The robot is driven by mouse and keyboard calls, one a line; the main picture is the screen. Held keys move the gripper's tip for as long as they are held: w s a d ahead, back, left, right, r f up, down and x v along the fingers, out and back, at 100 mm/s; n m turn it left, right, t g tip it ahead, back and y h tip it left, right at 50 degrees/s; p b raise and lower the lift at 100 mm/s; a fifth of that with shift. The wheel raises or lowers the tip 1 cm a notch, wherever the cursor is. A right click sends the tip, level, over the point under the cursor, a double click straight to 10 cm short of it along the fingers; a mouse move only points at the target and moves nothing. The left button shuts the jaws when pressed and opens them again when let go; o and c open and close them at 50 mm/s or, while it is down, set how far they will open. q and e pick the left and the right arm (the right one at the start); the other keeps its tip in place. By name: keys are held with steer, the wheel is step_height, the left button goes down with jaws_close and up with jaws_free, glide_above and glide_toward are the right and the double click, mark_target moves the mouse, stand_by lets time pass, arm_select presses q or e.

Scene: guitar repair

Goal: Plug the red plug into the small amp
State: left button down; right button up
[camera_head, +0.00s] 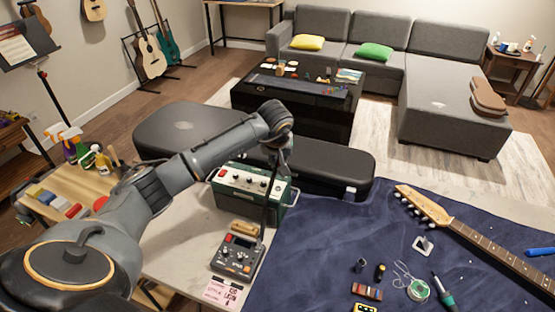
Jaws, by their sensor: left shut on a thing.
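The small amp (228,198) is a green box with a pale control panel, knobs and a red light. It stands on the light part of the bench, at the middle of the head view. My left arm reaches over it from the left. My left gripper (271,190) points down in front of the amp's right part, dark and narrow, seen edge-on. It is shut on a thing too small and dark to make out. I cannot pick out the red plug or the amp's socket. I cannot tell whether the gripper touches the amp. My right gripper is not in view.
A grey pedal unit (237,258) with knobs and a pink note (223,293) lie in front of the amp. A dark blue mat (320,250) on the right bears a guitar neck (485,240) and small tools. Dark cases (330,165) stand behind the amp.

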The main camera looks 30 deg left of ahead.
arm_select(q)
step_height(320, 180, down, 5)
steer(key=b, duration=0.3)
steer(key=shift+f, duration=0.15)
stand_by(1.0)
steer(key=shift+b, duration=0.4)
steer(key=shift+f+b, duration=0.35)
steer(key=shift+f, duration=0.05)
stand_by(0.4)
